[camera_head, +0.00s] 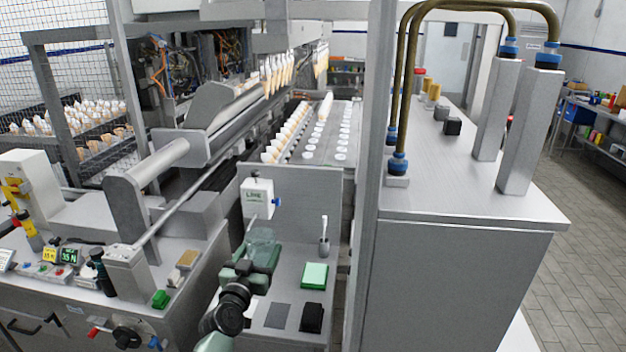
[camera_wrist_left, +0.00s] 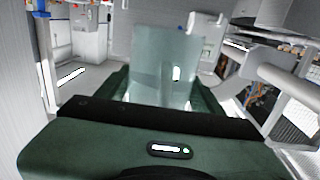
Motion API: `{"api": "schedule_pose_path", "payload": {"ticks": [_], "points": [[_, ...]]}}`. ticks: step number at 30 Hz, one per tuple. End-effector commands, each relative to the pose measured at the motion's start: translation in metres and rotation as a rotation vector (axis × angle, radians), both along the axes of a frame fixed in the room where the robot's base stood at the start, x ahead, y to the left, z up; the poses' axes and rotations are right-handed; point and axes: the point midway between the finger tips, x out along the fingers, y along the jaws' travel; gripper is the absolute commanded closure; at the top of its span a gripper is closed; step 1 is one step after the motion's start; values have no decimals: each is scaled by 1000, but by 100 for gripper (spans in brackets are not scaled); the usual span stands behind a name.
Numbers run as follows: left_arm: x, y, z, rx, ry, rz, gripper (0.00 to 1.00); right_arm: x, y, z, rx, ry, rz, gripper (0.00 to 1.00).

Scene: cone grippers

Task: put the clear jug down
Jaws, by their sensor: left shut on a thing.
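The clear jug (camera_head: 262,246) is a see-through, greenish vessel above the left part of a small grey shelf in the head view. It also shows in the left wrist view (camera_wrist_left: 178,62), upright between the dark green fingers. My left gripper (camera_head: 252,265) is shut on the jug. The gripper and arm hide the jug's lower part, so I cannot tell whether its base touches the shelf. My right gripper is in neither view.
The grey shelf (camera_head: 292,262) holds a green block (camera_head: 315,275), a dark pad (camera_head: 312,318), a grey pad (camera_head: 278,316) and a small cup with a brush (camera_head: 324,246). A white dispenser box (camera_head: 257,198) is on the panel behind. A grey cabinet (camera_head: 450,290) stands to the right.

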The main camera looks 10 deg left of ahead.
Motion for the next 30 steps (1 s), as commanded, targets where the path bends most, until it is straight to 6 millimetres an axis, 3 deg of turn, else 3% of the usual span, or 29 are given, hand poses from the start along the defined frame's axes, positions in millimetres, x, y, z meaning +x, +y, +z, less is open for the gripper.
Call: {"api": "schedule_pose_path", "payload": {"ticks": [5, 8, 16, 24, 30], "points": [[-33, -6, -21, 7, 4, 1, 88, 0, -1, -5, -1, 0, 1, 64], [-64, -12, -37, 15, 8, 3, 88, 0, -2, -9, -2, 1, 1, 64], [-172, -27, -63, 21, 9, 14, 88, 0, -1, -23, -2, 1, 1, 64], [-279, -32, -49, 10, 6, 43, 88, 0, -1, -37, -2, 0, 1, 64], [-331, -29, -25, 0, 2, 69, 88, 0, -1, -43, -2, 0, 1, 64]]}}
